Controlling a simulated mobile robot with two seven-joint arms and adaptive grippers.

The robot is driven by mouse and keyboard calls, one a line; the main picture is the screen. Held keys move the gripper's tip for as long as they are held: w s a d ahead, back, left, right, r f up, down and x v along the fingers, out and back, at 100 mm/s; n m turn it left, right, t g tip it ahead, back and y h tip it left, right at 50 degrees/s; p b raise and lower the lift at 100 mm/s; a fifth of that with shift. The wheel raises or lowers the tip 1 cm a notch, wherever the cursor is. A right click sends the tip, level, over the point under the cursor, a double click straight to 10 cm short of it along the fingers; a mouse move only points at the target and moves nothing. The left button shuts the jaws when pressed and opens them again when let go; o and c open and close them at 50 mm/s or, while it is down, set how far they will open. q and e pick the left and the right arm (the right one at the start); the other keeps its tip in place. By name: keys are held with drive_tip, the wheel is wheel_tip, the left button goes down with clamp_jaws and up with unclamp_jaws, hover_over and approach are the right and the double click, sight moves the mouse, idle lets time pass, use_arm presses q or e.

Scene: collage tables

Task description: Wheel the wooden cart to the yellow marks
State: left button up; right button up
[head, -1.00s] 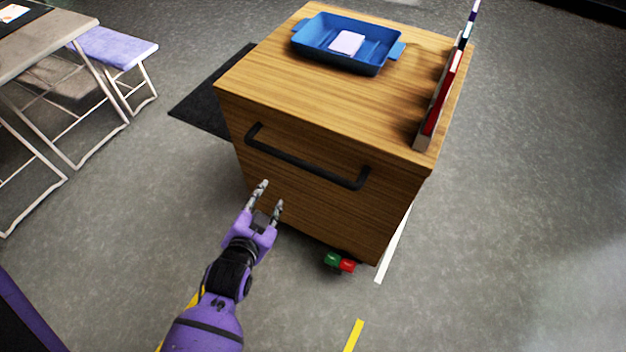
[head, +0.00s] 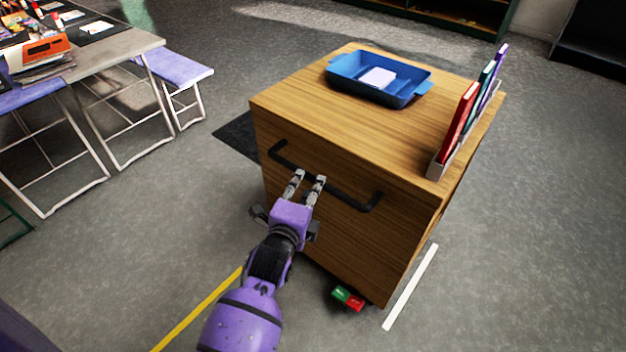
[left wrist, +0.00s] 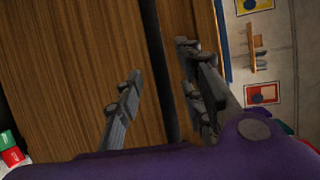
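The wooden cart (head: 330,215) stands in the middle of the head view, with a black bar handle (head: 345,192) across its near face. My left gripper (head: 305,182) is at the left half of this handle, its two fingers apart. In the left wrist view the dark handle (left wrist: 158,60) runs between the open fingers (left wrist: 165,85); I cannot tell whether they touch it. A yellow floor mark (head: 200,305) lies left of my forearm, partly hidden by it. A green and red pedal pair (head: 348,298) sits at the cart's bottom edge. My right gripper is not in view.
A blue tray (head: 345,72) with a pale block and a rack of books (head: 462,120) stand on the cart. A table (head: 115,52) and stools (head: 172,66) are at the left. A white floor strip (head: 411,288) lies right of the cart. The floor at right is clear.

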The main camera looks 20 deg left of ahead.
sight(311, 181)
use_arm(q)
drive_tip(key=shift+w+f, duration=0.25)
drive_tip(key=shift+w, duration=0.95)
drive_tip(key=shift+w+f, duration=0.2)
drive_tip(key=shift+w, duration=0.95)
drive_tip(key=shift+c, duration=0.2)
clamp_jaws()
